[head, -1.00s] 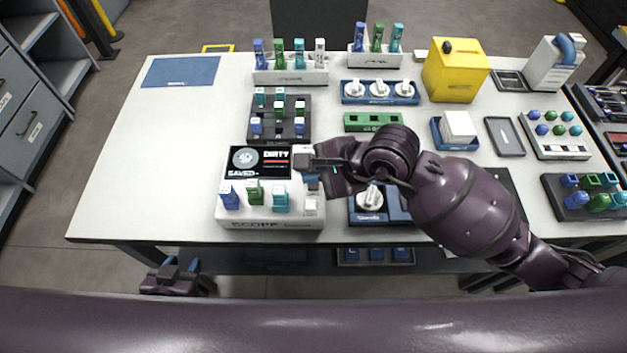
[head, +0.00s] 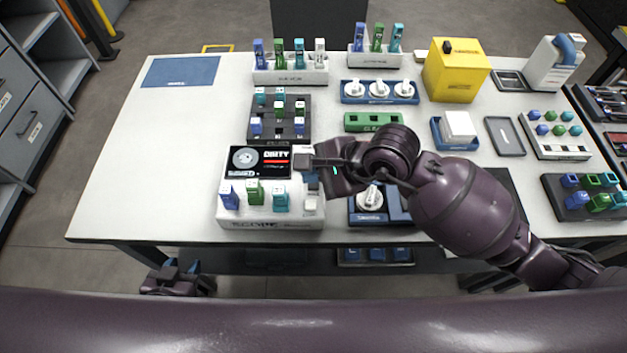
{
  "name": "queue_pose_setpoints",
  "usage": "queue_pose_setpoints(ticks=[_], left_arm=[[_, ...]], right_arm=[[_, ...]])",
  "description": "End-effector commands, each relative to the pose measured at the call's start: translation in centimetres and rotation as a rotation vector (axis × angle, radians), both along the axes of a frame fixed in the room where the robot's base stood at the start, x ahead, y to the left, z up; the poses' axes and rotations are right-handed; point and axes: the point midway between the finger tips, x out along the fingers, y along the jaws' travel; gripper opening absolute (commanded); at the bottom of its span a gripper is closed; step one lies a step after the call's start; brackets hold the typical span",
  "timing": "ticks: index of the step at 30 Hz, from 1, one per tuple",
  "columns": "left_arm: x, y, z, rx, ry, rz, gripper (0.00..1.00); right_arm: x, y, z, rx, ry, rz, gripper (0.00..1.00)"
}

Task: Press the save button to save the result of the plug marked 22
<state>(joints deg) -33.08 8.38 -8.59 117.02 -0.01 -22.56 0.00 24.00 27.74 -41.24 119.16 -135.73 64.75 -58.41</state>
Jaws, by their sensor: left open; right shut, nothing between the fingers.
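The white scope (head: 270,224) stands at the table's front edge. My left gripper (head: 178,278) is open, below the table's front edge.
A dark rack with several plugs (head: 264,142) lies behind the scope. A blue unit with a white dial (head: 369,198) is right of it, under my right arm. A yellow box (head: 456,72) stands farther back.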

Motion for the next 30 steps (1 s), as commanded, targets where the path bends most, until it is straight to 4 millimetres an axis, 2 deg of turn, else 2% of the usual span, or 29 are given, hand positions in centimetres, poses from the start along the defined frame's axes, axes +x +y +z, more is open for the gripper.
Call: queue_pose_setpoints(ticks=[19, 30], left_arm=[[0.09, -0.06, 0.03, -0.001, -0.002, 0.0, 0.43], [-0.02, -0.05, -0.33, -0.001, 0.003, 0.0, 0.43]], right_arm=[[-0.01, 0.0, -0.01, 0.0, 0.0, 0.0, 0.0], [-0.01, -0.02, -0.91, -0.001, 0.0, 0.0, 0.0]])
